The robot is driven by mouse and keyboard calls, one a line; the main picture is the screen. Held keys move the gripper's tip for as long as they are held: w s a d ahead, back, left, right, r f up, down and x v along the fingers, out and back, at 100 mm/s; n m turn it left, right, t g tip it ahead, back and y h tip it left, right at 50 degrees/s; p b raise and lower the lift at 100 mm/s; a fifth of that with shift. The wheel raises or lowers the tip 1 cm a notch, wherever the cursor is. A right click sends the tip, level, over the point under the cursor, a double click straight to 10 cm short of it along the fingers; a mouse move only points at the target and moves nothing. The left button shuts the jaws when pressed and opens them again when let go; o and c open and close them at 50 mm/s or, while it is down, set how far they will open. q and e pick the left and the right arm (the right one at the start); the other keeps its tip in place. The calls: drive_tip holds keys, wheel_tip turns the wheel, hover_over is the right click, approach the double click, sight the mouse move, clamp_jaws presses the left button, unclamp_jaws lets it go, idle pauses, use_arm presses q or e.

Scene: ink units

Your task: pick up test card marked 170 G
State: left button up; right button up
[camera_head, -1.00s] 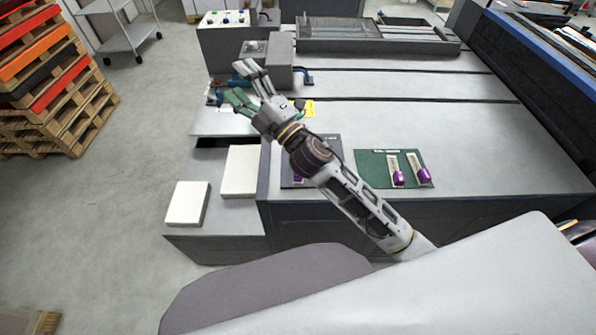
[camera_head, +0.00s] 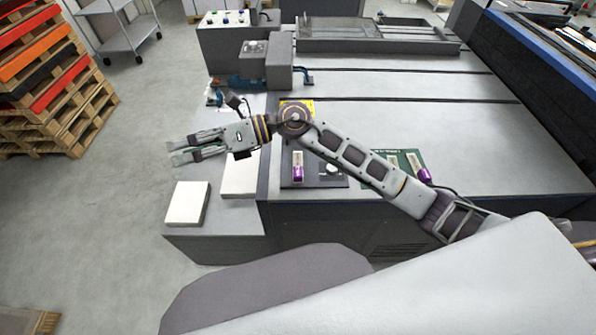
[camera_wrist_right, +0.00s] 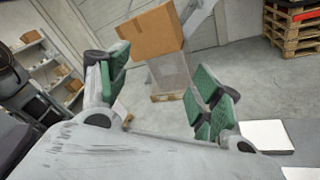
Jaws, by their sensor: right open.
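Pale cards or tools with purple ends lie on the press table (camera_head: 460,130); one (camera_head: 298,165) is on a dark mat (camera_head: 313,181) and another (camera_head: 418,166) is on a green mat farther right. No 170 G marking can be read. Two white stacks (camera_head: 186,204) and (camera_head: 240,181) stand on the lower shelf at the left. My right gripper (camera_head: 176,150) is open and empty, pointing left above the area beside the stacks. In the right wrist view its green-padded fingers (camera_wrist_right: 162,95) stand apart with nothing between them. My right arm hides part of the green mat. My left gripper is not seen.
Stacked pallets (camera_head: 55,115) stand at the left, and a grey cart (camera_head: 120,35) is behind. A control box (camera_head: 235,40) and a raised block (camera_head: 265,65) stand at the table's far left. The floor between pallets and press is clear. The wrist view shows a cardboard box (camera_wrist_right: 152,32).

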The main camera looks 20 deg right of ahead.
wheel_tip(320, 180, down, 7)
drive_tip(key=d+n+g+h, duration=0.2)
drive_tip(key=d+n+h, duration=0.1)
drive_tip(key=h, duration=0.2)
drive_tip(key=n+t+h, duration=0.2)
drive_tip(key=h, duration=1)
hover_over(295, 171)
wheel_tip(295, 171, down, 6)
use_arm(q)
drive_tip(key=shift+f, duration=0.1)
use_arm(e)
drive_tip(key=shift+f, duration=0.1)
drive_tip(key=shift+s+f, duration=0.1)
wheel_tip(295, 171, down, 7)
drive_tip(key=shift+f, duration=0.2)
drive_tip(key=shift+f+p, duration=0.3)
drive_tip(key=shift+f, duration=0.15)
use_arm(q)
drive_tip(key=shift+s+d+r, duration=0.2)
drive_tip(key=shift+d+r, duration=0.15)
